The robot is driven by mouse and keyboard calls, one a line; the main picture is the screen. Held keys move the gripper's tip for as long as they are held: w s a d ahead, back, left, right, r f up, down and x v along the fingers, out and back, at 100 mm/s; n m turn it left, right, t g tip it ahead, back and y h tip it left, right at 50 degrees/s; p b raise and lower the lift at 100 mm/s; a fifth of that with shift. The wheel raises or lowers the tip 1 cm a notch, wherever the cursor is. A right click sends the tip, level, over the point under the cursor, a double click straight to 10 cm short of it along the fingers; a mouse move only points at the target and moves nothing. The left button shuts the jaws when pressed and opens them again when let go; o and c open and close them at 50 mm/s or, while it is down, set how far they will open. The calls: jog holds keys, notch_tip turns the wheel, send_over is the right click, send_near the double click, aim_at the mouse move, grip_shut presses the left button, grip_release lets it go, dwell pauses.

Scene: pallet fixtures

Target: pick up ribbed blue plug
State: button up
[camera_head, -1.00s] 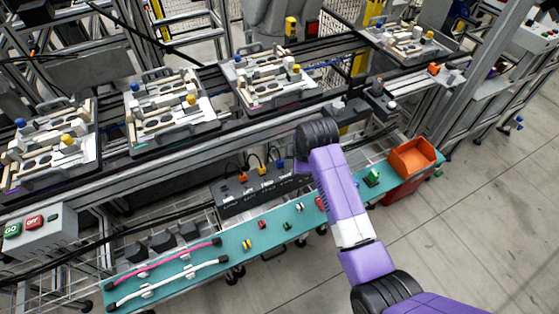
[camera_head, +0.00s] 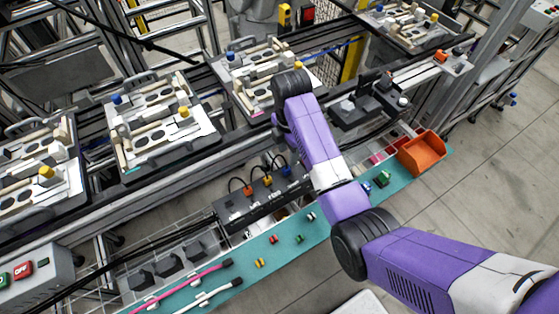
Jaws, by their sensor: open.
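Several small blue pieces show, and I cannot tell which is the ribbed blue plug. Blue knobs top the left-middle pallet fixture (camera_head: 117,99), the middle fixture (camera_head: 230,56) and the far right fixture (camera_head: 380,7). A blue plug (camera_head: 286,170) sits in the black socket box (camera_head: 232,212) beside orange and yellow ones. A small blue piece (camera_head: 367,188) lies on the teal shelf by a green block. Ribs are too small to make out.
The teal shelf (camera_head: 330,232) holds small coloured parts, pink and white cables and an orange bin (camera_head: 422,153) at its right end. A black device (camera_head: 368,105) stands on the rail right of my arm. A GO/OFF button box (camera_head: 38,278) is at lower left.

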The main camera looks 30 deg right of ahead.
aim_at(287, 169)
jog(key=shift+f, duration=0.6)
jog(key=f, duration=0.3)
jog(key=f+p, duration=0.1)
jog(key=f, duration=0.2)
jog(key=shift+s+a+f, duration=0.1)
jog(key=shift+a+f, duration=0.1)
jog(key=shift+f, duration=0.1)
jog(key=shift+c, duration=0.2)
grip_shut()
dwell(0.6)
